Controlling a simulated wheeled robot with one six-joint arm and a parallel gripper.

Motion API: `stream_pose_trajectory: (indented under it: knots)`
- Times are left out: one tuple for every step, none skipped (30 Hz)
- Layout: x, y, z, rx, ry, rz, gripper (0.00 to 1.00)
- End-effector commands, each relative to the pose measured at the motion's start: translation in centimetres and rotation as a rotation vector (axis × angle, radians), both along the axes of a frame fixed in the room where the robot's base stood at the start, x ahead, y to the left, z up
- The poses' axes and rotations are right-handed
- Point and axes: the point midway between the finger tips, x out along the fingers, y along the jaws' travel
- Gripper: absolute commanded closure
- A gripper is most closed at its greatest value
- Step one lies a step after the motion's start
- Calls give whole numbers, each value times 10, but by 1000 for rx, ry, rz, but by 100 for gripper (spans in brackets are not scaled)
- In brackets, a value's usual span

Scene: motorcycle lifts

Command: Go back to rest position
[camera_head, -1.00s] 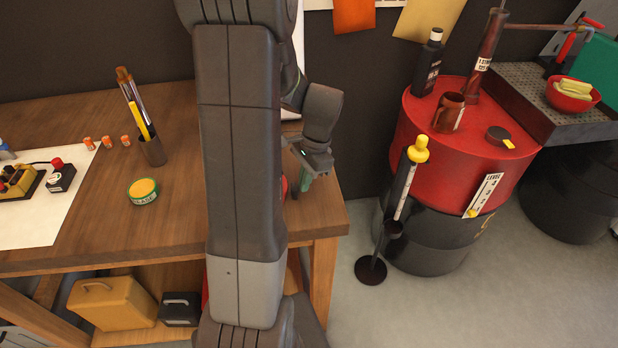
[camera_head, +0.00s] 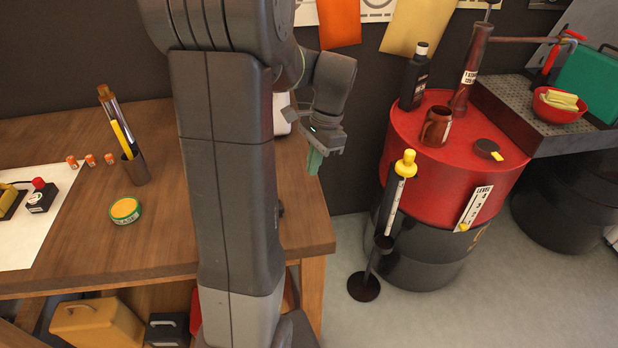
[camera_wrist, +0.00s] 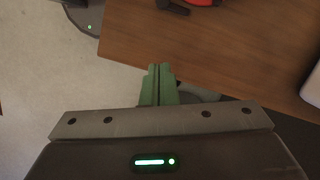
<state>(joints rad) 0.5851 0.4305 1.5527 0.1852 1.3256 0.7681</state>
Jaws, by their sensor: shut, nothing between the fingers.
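My gripper (camera_head: 314,162) hangs to the right of my arm column in the head view, near the right end of the wooden workbench (camera_head: 160,240). Its green fingers point down. In the wrist view my gripper (camera_wrist: 160,70) is shut, its two green fingertips side by side with nothing between them. Below it the wrist view shows the bench edge (camera_wrist: 190,60) and pale floor. My arm hides part of the bench top in the head view.
A pen cup (camera_head: 134,168) and a green-yellow tin (camera_head: 125,210) sit on the bench. Floor at right front is clear.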

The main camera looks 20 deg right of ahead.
Motion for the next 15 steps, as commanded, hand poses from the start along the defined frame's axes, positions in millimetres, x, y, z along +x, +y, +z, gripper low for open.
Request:
stream_pose_trajectory:
  knots:
    - [0, -1, 4, -1, -1, 0, 100]
    - [0, -1, 5, -1, -2, 0, 100]
    - [0, -2, 7, -1, -1, 0, 100]
    - [0, -2, 7, -1, -1, 0, 100]
    - [0, -2, 7, -1, -1, 0, 100]
    - [0, -2, 8, -1, -1, 0, 100]
    - [0, -2, 8, -1, -1, 0, 100]
    - [0, -2, 8, -1, -1, 0, 100]
    - [0, -2, 7, -1, 0, 0, 100]
    - [0, -2, 7, -1, 0, 0, 100]
    - [0, -2, 7, -1, 0, 0, 100]
    - [0, -2, 7, -1, 0, 0, 100]
    - [0, -2, 7, 0, 0, 0, 100]
    - [0, -1, 6, 0, 0, 0, 100]
    - [0, -1, 5, 0, 0, 0, 100]
